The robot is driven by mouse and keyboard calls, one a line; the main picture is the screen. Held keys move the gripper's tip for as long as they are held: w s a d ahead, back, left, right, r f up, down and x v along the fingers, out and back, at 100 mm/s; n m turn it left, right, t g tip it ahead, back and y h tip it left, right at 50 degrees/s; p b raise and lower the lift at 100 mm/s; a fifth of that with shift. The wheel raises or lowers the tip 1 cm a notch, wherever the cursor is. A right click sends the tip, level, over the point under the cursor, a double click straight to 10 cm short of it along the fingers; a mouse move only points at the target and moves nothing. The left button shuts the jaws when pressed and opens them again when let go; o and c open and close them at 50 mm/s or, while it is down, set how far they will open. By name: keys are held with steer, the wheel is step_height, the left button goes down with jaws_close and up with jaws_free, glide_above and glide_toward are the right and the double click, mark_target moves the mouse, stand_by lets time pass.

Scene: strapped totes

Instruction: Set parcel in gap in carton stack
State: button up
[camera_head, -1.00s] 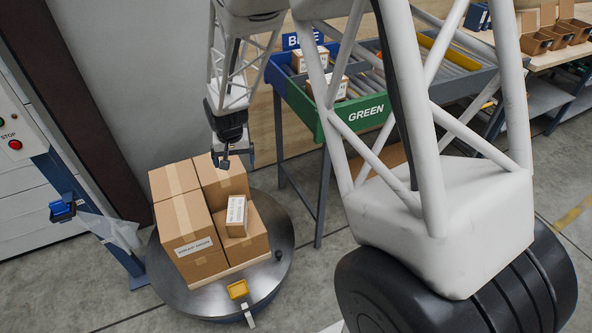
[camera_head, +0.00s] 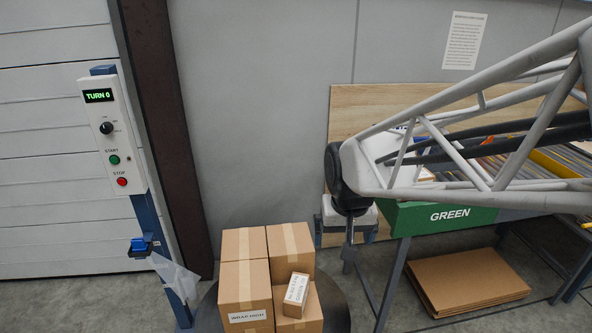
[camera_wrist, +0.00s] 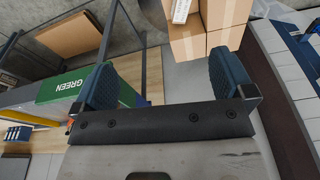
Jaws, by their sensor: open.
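The parcel (camera_head: 297,288), a small brown box with a white printed label, sits on the lower front-right carton in the gap of the carton stack (camera_head: 240,280). It is beside the taller front-left carton and looks slightly turned; I cannot tell whether they touch. My gripper (camera_head: 346,234) is open and empty, up and to the right of the stack. In the wrist view, my gripper's two blue pads (camera_wrist: 164,65) are wide apart with nothing between them. The parcel (camera_wrist: 181,10) shows there at the top edge, partly cut off, beside the cartons (camera_wrist: 225,14).
The stack stands on a round dark turntable (camera_head: 338,310). A control post (camera_head: 112,130) reading "TURN 0", with start and stop buttons, is at left. A green-fronted roller table (camera_head: 450,215) stands at right, flat cardboard (camera_head: 468,280) beneath it.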

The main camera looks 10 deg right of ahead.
steer(key=s+r+n, duration=0.1)
steer(key=s+r, duration=0.3)
steer(key=s, duration=0.9)
steer(key=shift+s+d+t, duration=0.25)
steer(key=shift+d+t, duration=0.05)
steer(key=shift+d, duration=0.15)
